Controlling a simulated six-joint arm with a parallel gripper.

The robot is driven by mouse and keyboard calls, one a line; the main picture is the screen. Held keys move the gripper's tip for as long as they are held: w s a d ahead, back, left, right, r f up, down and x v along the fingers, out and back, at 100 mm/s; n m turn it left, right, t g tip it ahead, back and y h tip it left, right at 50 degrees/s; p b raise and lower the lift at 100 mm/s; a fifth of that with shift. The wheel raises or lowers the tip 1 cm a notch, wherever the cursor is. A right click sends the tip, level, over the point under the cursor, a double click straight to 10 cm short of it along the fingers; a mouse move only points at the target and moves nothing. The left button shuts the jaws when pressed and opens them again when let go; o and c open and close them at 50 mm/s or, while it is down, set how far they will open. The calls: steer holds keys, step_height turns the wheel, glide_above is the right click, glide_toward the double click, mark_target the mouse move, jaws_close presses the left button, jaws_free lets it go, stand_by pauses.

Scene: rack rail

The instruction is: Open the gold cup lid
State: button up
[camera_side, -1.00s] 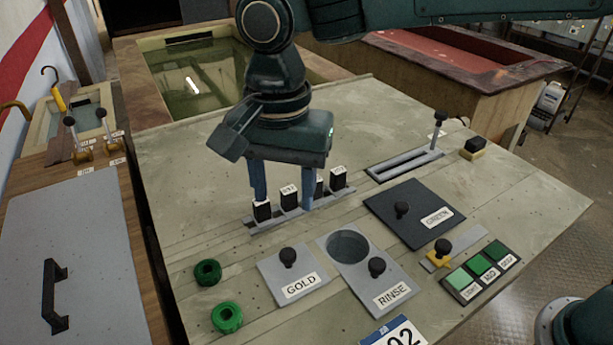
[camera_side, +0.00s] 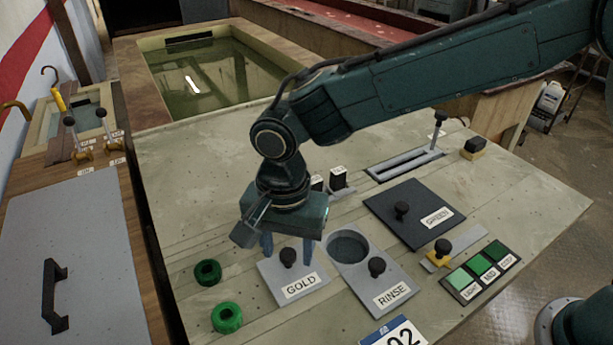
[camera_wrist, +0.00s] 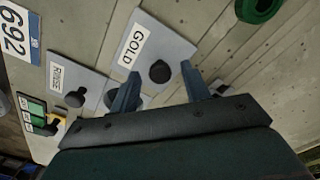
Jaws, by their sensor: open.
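The gold cup lid (camera_side: 308,284) is a flat grey plate labelled GOLD with a round black knob (camera_side: 288,257) on it. It lies flat on the bench, and no opening shows there. The lid also shows in the wrist view (camera_wrist: 168,45), with its knob (camera_wrist: 160,71) just beyond the fingertips. My gripper (camera_side: 288,250) is open and points down, its two blue fingers at the back edge of the lid, around or just behind the knob.
The rinse plate (camera_side: 385,285) with its knob and open round hole lies right of the lid. Green rings (camera_side: 227,317) lie to the left. A dark lid labelled GREEN (camera_side: 385,205) and green colour tiles (camera_side: 478,270) are farther right.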

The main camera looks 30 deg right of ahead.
jaws_close()
steer(key=shift+s, duration=0.15)
steer(key=s, duration=0.7)
steer(key=shift+s, duration=0.25)
jaws_free()
